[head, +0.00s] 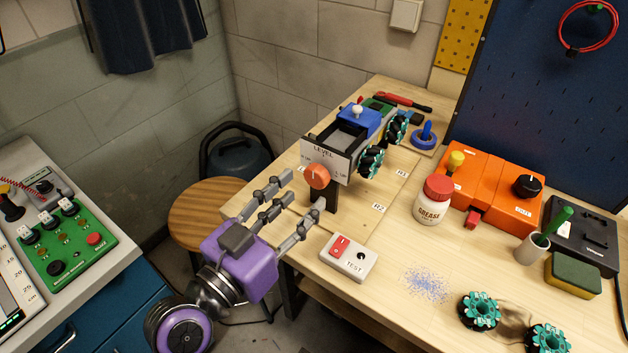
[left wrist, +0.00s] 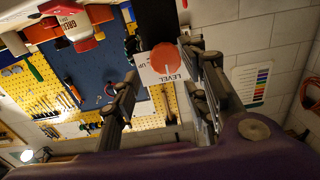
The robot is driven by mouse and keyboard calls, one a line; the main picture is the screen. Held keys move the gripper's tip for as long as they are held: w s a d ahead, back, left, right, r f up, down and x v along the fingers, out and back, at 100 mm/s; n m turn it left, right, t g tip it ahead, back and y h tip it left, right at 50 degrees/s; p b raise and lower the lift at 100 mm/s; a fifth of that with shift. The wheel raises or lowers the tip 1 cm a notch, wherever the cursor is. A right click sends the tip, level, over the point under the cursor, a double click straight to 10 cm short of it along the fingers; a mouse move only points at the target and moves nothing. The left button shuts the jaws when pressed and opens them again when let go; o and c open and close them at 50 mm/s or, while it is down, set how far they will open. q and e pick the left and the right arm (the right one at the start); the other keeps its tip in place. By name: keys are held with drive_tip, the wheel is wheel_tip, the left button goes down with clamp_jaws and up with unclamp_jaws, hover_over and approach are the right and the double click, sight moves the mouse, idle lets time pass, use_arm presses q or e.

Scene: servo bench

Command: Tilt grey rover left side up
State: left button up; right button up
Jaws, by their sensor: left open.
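The rover (head: 352,132) is a dark grey chassis with teal wheels and a blue block, set on the bench's left part. A white LEVEL plate (head: 326,158) with an orange-red knob (head: 317,176) stands at its near end; the plate hides part of the rover. My left gripper (head: 301,194) is open and empty, its fingers just short of the knob, at the bench's left edge. In the left wrist view the knob (left wrist: 166,57) and plate show between the open fingers (left wrist: 162,72), and I cannot tell whether anything touches.
A white TEST switch box (head: 348,259) lies right of the gripper. A grease jar (head: 432,202), an orange unit (head: 490,185) and two loose wheels (head: 480,311) occupy the bench's right side. A wooden stool (head: 205,211) stands left of the bench. Bare wood lies between switch box and jar.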

sight(317, 182)
use_arm(q)
drive_tip(key=x, duration=0.4)
drive_tip(key=shift+w+d+p, duration=0.1)
drive_tip(key=shift+w+p, duration=0.1)
drive_tip(key=shift+p, duration=0.1)
drive_tip(key=shift+f, duration=0.1)
clamp_jaws()
